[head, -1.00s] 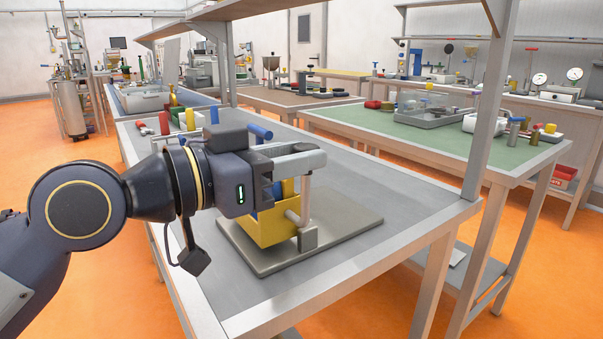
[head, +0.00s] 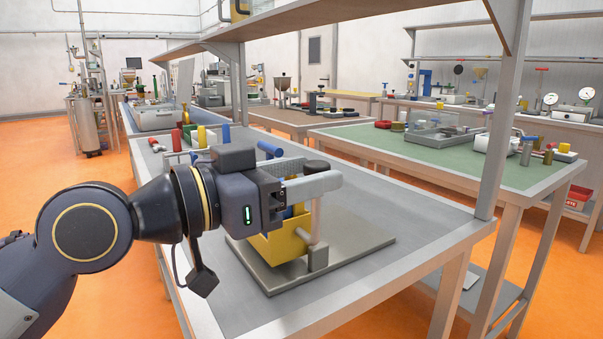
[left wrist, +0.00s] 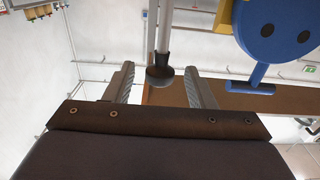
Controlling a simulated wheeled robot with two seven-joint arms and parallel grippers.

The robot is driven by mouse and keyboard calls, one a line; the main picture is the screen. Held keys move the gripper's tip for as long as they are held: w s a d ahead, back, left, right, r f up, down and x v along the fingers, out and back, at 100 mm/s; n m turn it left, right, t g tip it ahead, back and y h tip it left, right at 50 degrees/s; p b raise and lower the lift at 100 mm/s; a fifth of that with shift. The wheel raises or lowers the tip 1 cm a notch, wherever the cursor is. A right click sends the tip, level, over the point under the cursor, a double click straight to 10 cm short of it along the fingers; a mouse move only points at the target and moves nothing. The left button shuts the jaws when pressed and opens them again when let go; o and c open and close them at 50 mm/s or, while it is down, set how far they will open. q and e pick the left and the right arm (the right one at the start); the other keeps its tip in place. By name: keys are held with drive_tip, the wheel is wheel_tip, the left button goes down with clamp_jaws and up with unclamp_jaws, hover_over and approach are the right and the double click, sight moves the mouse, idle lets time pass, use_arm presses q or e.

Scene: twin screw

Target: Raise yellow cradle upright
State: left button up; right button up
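The yellow cradle (head: 283,243) sits low on a grey base plate (head: 360,247) on the near bench, beside a pale upright post (head: 315,222). Its upper part is hidden behind my left gripper (head: 315,178), so its tilt is hard to judge. That gripper is above the cradle, fingers pointing right. In the left wrist view its fingers (left wrist: 161,90) are apart, with a dark knob (left wrist: 160,79) on a rod in the gap, touching neither finger visibly. A blue disc (left wrist: 272,28) with a T-shaped handle and a yellow part show at the upper right. My right gripper is out of view.
A blue cylinder (head: 269,149) and several small coloured items stand behind the gripper. A shelf post (head: 494,130) rises at the bench's right edge. The bench top (head: 400,213) right of the base plate is clear.

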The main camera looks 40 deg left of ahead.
use_arm(q)
drive_tip(key=shift+s, duration=0.1)
drive_tip(key=p+v, duration=0.1)
drive_tip(key=v, duration=0.6)
drive_tip(key=shift+s+a, duration=0.2)
drive_tip(key=shift+s, duration=0.05)
idle(0.4)
